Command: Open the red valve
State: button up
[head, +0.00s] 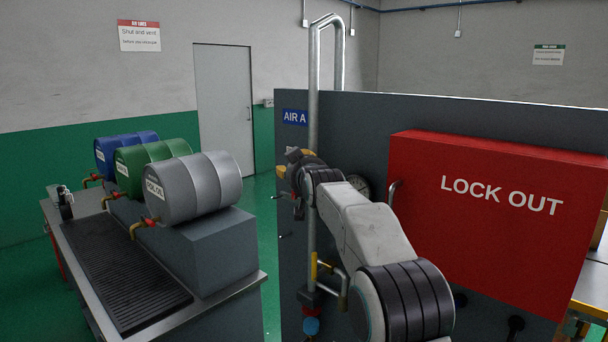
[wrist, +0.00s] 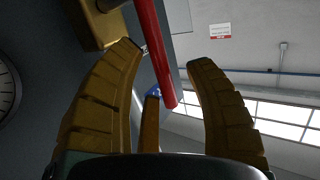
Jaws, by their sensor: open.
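The red valve shows in the wrist view as a long red lever (wrist: 153,50) that comes down from the top edge, beside a brass-coloured valve body (wrist: 98,25) on the grey panel. My gripper (wrist: 166,56) is open, with one brown finger on each side of the lever. The lever's free end lies between the fingers, and I see a gap to the right finger. I cannot tell whether the left finger touches it. In the head view my gripper (head: 287,172) is by the metal pipe at the panel, and my arm hides most of the valve.
A red LOCK OUT box (head: 490,215) sticks out from the grey panel (head: 365,120) right of my arm. A round gauge (head: 360,185) is just behind the arm. A yellow handle (head: 314,265) is lower on the pipe (head: 314,100).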

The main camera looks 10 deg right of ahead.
jog(key=s+r, duration=0.1)
jog(key=s, duration=0.9)
jog(key=shift+s+r, duration=0.25)
jog(key=shift+s, duration=0.15)
jog(key=s+f+g, duration=0.4)
jog(key=s+f, duration=0.1)
jog(key=f, duration=0.5)
jog(key=s+f+g, duration=0.5)
jog(key=f, duration=0.6)
jog(key=s+f+g, duration=0.1)
jog(key=s+f, duration=0.1)
jog(key=s, duration=1.3)
jog(key=s+f+g, duration=0.1)
jog(key=s+f, duration=0.2)
jog(key=s, duration=1.2)
jog(key=shift+s+a+g, duration=0.15)
jog(key=shift+s+g, duration=0.25)
